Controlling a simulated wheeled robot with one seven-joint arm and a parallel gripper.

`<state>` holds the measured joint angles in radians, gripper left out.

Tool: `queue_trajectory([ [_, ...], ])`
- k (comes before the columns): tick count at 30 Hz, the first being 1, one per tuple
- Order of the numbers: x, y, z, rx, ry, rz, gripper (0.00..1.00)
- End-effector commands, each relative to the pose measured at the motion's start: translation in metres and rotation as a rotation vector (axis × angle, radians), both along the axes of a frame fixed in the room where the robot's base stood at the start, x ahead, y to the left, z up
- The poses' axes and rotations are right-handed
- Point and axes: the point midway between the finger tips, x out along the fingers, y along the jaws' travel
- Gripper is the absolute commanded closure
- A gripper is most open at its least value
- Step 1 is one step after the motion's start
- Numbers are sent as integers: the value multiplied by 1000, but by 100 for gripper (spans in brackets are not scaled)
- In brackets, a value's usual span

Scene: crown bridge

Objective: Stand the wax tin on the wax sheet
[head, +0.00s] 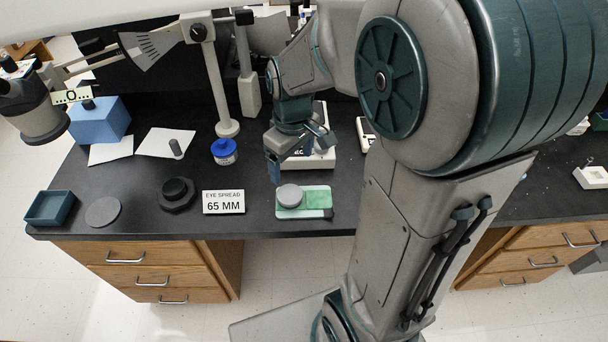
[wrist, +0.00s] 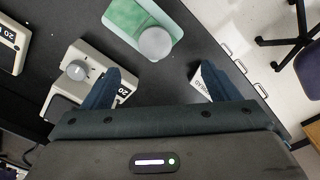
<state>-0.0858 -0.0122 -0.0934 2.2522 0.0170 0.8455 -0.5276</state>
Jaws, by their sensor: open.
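A round, light grey lidded tin (head: 290,195), which looks like the wax tin, sits upright on the green sheet (head: 312,199) near the table's front edge. In the wrist view the tin (wrist: 155,42) is near one end of the green sheet (wrist: 125,17), overlapping its pale border. My gripper (head: 295,158) is above the table, just behind the sheet. Its fingers (wrist: 160,74) are apart with nothing between them. The tin is beyond the fingertips and apart from them. The tin's underside is hidden.
A white "65 MM" sign (head: 223,202) stands left of the sheet. A pale instrument (head: 318,158) stands behind my gripper. A blue-lidded jar (head: 224,151), a black round part (head: 178,194), a grey disc (head: 103,212) and a teal tray (head: 50,207) are further left.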

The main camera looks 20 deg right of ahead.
Motion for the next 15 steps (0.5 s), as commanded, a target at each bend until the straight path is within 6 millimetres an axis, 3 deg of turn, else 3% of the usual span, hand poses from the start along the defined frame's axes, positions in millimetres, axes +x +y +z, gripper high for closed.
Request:
queue_trajectory([
  [6, -54, 0, 36, 30, -98, -258, 18],
  [15, -102, 1, 51, 59, -176, -497, 18],
])
